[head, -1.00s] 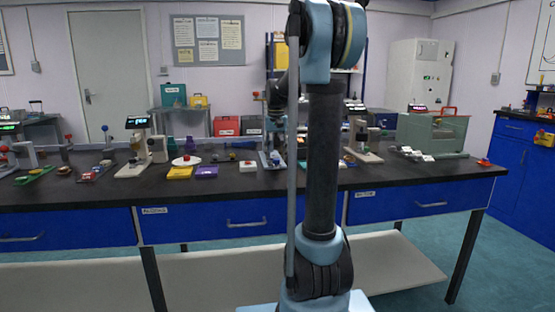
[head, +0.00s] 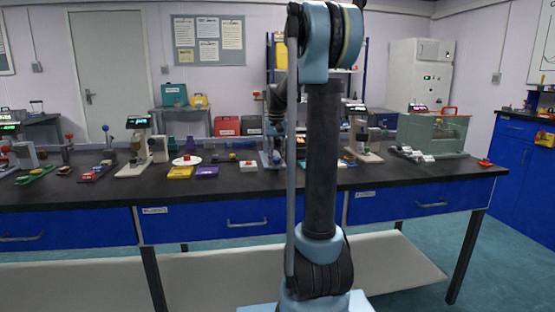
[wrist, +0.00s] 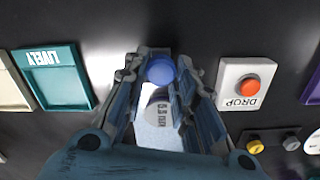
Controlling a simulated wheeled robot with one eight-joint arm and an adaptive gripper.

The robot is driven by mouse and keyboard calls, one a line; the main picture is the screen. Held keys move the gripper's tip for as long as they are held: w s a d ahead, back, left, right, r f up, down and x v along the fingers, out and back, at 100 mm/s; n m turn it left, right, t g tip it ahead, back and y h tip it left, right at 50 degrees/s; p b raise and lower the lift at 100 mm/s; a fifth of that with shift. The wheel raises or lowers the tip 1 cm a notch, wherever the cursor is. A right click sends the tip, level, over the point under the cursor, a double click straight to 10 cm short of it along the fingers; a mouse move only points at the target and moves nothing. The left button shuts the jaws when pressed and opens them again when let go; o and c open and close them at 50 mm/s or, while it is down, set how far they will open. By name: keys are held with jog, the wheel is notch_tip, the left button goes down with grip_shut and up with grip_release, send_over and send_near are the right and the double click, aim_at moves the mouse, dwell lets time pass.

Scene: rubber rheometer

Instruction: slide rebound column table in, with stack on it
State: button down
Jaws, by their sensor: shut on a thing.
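In the wrist view my gripper (wrist: 163,68) points at the bench, its two fingers on either side of a round blue knob (wrist: 160,70). The fingers are shut on this knob. Just behind it, between the fingers, is a pale piece with a grey round part and an upside-down printed label (wrist: 163,112). I cannot tell where the table ends and the stack begins, as the fingers cover their sides. In the head view the rebound column (head: 270,158) appears to stand at mid-bench, partly behind my arm, so table and stack are not clear there.
A white block with a red button marked DROP (wrist: 246,84) sits right of the fingers. A teal box (wrist: 57,76) lies to the left. Yellow (head: 180,173) and purple (head: 207,172) pads lie on the black bench (head: 110,205). A green machine (head: 433,133) stands at the right.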

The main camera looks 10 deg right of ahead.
jog(key=w, duration=1.1)
jog(key=c, duration=1.3)
grip_release()
jog(key=shift+w, duration=0.1)
